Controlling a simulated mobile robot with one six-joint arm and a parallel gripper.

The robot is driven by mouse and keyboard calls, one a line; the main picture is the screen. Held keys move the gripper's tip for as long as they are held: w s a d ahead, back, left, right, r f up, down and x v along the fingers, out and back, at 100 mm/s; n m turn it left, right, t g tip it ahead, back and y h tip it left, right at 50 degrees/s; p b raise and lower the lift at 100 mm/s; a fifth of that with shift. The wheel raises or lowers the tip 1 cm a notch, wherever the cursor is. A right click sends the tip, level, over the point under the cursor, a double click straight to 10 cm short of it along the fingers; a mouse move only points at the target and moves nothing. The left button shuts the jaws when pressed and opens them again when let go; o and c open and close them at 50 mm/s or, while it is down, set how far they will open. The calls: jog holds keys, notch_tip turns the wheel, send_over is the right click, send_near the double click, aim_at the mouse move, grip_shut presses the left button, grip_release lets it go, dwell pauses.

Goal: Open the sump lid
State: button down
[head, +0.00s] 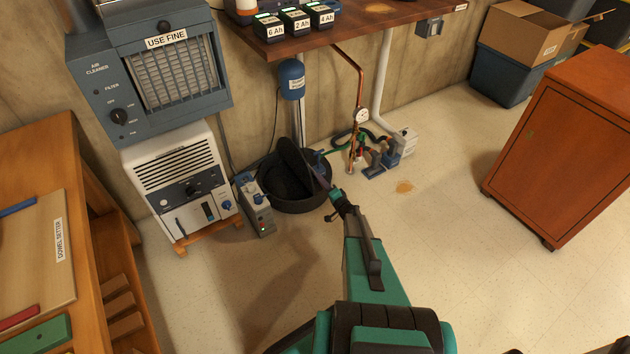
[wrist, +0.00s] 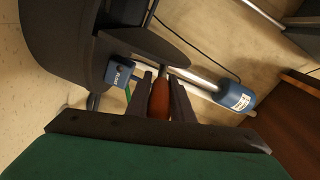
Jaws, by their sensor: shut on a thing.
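The black round sump basin (head: 301,201) stands on the floor by the wall. Its dark lid (head: 291,160) is tilted steeply up, so the basin's opening shows beside it. In the wrist view the lid's edge (wrist: 150,46) runs slantwise above my fingers, and the basin wall (wrist: 60,35) fills the upper left. My gripper (head: 326,187) is at the right side of the lid. In the wrist view my gripper (wrist: 160,84) is shut on an orange-red handle (wrist: 159,103) at the lid. The head view shows little of the handle.
Copper piping with a gauge (head: 361,115) is at the right. Open floor lies in front and right.

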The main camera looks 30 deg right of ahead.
dwell(0.4)
jog(key=c, duration=1.8)
grip_release()
jog(key=shift+w+a, duration=0.15)
jog(key=shift+a, duration=0.05)
jog(key=shift+c, duration=0.2)
jog(key=s, duration=1.3)
jog(key=shift+s+a+r+p, duration=0.3)
jog(key=shift+s, duration=0.1)
